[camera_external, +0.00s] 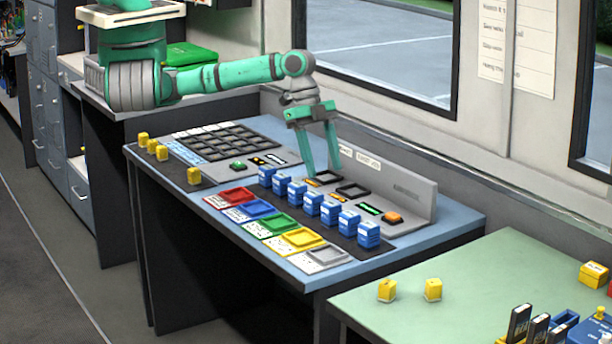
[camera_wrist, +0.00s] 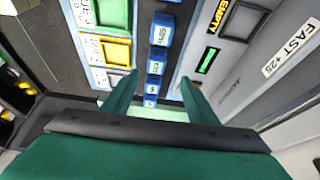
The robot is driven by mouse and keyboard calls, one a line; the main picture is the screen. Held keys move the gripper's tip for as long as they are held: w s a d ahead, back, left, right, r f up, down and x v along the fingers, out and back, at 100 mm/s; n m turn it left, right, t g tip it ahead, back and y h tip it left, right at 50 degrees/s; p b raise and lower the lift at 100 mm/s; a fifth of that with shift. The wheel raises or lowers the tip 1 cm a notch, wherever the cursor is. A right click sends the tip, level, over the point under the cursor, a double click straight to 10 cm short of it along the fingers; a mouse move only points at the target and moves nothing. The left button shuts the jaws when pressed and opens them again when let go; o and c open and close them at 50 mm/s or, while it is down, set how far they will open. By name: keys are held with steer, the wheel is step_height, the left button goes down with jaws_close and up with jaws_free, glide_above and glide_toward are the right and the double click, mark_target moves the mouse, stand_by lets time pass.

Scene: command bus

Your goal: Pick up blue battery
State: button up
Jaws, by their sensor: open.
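Several blue batteries stand upright in a row on a dark strip of the console; the nearest one (camera_external: 368,235) is at the right end, and the far one (camera_external: 265,176) at the left. My gripper (camera_external: 322,172) is open and empty, fingers pointing down, over the far part of the row near the raised panel. In the wrist view, some blue batteries (camera_wrist: 160,30) run down the picture, and the lower ones show between the open fingers of my gripper (camera_wrist: 159,77). Whether the fingertips are level with the batteries, I cannot tell.
Coloured trays (camera_external: 281,224) line the front of the console. A raised grey panel (camera_external: 405,190) stands behind the row. Yellow batteries (camera_external: 194,176) stand at the console's left. A green table (camera_external: 450,275) at right holds more yellow blocks and dark items.

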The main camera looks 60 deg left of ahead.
mark_target(332, 203)
steer(key=x, duration=0.7)
steer(key=s+x, duration=0.1)
steer(key=x, duration=0.3)
steer(key=shift+d+r, duration=0.15)
steer(key=shift+d, duration=0.15)
steer(key=shift+w, duration=0.1)
steer(key=c, duration=1.2)
